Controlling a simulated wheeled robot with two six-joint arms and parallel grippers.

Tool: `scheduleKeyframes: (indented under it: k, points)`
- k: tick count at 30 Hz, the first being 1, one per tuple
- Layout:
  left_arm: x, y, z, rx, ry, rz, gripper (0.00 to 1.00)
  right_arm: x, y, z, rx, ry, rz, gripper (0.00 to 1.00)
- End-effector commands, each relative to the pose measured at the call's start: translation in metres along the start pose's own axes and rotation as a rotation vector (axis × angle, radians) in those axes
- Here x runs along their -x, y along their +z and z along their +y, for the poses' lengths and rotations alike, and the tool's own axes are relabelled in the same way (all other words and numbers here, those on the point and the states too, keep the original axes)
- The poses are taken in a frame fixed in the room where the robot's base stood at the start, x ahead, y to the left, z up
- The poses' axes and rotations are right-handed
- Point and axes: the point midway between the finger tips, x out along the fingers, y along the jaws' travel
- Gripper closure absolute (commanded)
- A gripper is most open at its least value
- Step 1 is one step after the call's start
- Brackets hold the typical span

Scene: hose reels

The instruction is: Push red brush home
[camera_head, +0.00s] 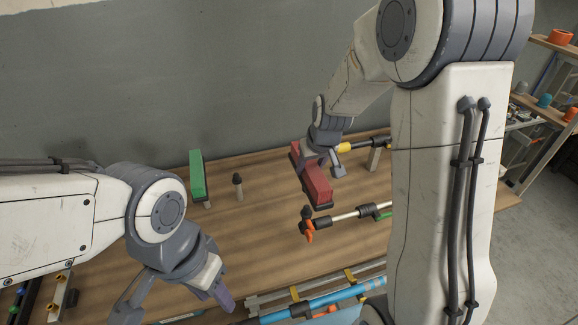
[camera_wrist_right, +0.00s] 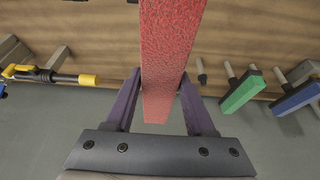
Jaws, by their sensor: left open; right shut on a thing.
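The red brush (camera_head: 318,187) is a long red block with a dark edge, above the wooden panel right of centre in the head view. It also fills the middle of the right wrist view (camera_wrist_right: 165,40). My right gripper (camera_head: 322,156) is shut on it; in the right wrist view its two purple fingers (camera_wrist_right: 160,78) press its sides. Whether the brush touches a holder behind it is hidden. My left gripper (camera_head: 174,304) is open and empty at the lower left, away from the brush.
A green brush (camera_head: 197,174) is mounted at the left, with a dark-tipped peg (camera_head: 238,187) beside it. A blue brush (camera_wrist_right: 298,97) shows in the right wrist view. A wand with an orange end (camera_head: 308,230) lies below the red brush; a blue tube (camera_head: 335,299) is lower.

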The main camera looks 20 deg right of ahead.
Motion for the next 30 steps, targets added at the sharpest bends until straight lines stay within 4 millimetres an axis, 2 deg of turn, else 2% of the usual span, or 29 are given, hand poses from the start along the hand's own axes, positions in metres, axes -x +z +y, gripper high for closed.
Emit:
scheduleKeyframes:
  k: [19,30]
  points:
    - [-0.042,0.002,-0.003,0.004,0.0,0.0,0.55,-0.048,0.019,0.001,0.0,0.0,0.001,1.0]
    - [-0.048,0.003,-0.004,0.006,0.0,0.0,0.55,-0.051,0.024,0.0,0.0,0.0,0.002,1.0]
